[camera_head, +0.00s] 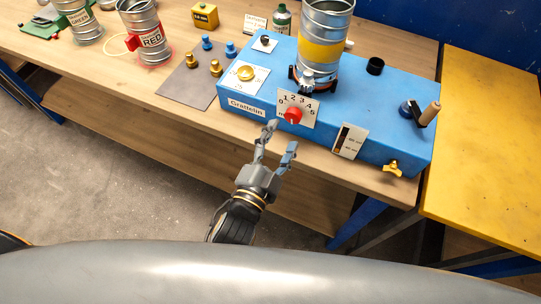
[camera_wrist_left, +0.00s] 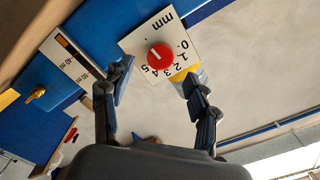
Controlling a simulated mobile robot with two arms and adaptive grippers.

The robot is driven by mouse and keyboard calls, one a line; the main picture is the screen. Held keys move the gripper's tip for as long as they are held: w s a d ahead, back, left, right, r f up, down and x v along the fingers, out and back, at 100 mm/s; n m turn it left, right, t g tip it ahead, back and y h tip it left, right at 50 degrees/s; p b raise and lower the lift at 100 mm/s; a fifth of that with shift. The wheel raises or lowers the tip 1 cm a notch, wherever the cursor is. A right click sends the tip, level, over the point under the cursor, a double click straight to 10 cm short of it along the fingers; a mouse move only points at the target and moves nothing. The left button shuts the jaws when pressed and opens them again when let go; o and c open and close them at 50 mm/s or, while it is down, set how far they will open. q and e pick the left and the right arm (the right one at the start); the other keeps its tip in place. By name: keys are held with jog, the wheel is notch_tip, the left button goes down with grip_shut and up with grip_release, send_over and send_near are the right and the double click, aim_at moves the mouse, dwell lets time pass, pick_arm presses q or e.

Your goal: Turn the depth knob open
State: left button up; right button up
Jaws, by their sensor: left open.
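The depth knob is a red round knob (camera_head: 293,116) on a white dial plate (camera_head: 308,103) with numbers from 0 to 5, on the front of the blue machine (camera_head: 258,113). In the left wrist view the red knob (camera_wrist_left: 159,55) and its plate (camera_wrist_left: 133,43) show beyond the fingertips. The knob's white pointer mark is too small to read surely. My left gripper (camera_head: 280,137) is open and empty just in front of the knob, apart from it. In the left wrist view its fingers (camera_wrist_left: 158,84) stand either side below the knob. My right gripper is not in view.
A spiral duct (camera_head: 325,35) stands on the machine. A crank (camera_head: 420,112), a yellow wing knob (camera_head: 393,168) and a slotted scale plate (camera_head: 348,141) are to the right. Space before the bench is free.

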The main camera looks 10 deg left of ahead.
pick_arm(q)
jog(key=v, duration=0.6)
jog(key=shift+s, duration=0.25)
